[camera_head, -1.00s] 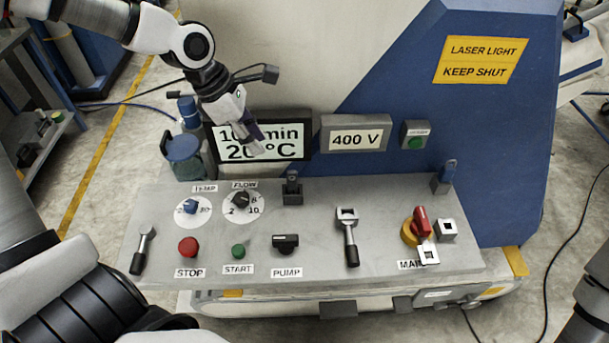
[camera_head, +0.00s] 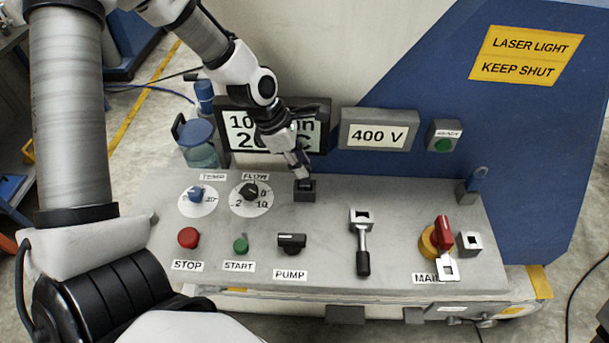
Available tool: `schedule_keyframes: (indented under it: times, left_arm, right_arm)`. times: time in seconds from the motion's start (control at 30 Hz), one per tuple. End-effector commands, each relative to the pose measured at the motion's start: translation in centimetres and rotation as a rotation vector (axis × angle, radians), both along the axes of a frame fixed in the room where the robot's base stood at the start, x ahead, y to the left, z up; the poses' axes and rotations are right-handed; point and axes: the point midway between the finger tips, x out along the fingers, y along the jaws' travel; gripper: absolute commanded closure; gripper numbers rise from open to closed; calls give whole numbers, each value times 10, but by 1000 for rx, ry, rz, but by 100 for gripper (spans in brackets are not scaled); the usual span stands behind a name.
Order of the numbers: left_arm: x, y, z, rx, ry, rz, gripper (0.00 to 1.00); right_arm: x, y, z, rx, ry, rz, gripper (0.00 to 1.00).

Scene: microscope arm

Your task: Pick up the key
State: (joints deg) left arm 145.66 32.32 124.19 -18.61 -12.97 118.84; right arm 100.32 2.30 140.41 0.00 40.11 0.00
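A small dark block-shaped holder (camera_head: 304,192) stands at the back of the grey panel. The dark key with a holed head that stood in it is now hidden by my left gripper (camera_head: 303,172). That gripper points down with its fingertips right at the top of the holder. The fingers are small and overlap the holder, so I cannot tell whether they are open or closed on the key. A blue tag-like piece with a hole (camera_head: 478,178) stands in another grey holder (camera_head: 467,194) at the panel's back right. My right gripper is out of view.
The panel (camera_head: 400,245) carries two dials, a red STOP button (camera_head: 188,237), a green START button (camera_head: 241,244), a PUMP switch (camera_head: 291,241), a lever (camera_head: 362,245) and a red-yellow main switch (camera_head: 438,238). Displays (camera_head: 378,135) and a blue-lidded jar (camera_head: 199,143) stand behind.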

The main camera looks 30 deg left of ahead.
Motion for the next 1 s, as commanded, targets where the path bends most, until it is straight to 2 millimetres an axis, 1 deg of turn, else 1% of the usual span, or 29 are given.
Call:
schedule_keyframes:
  times: [0.03,0.1,0.2,0.4,0.47,0.5,0.87,1.0]
  left_arm:
    - [1,-2,-14,3,5,0,73]
    - [4,-5,-24,3,2,0,73]
    - [5,-8,-28,2,0,0,73]
    - [5,-8,-25,2,-1,-1,73]
    - [5,-8,-25,1,0,0,94]
    - [5,-8,-25,1,1,0,100]
    - [5,-8,-24,1,0,0,100]
    - [6,-8,-16,0,-2,1,100]
  right_arm:
    - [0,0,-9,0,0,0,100]
    - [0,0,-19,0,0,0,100]
    - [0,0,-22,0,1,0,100]
    - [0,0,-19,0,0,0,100]
    - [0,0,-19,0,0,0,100]
    - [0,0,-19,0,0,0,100]
    - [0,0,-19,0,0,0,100]
    - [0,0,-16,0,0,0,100]
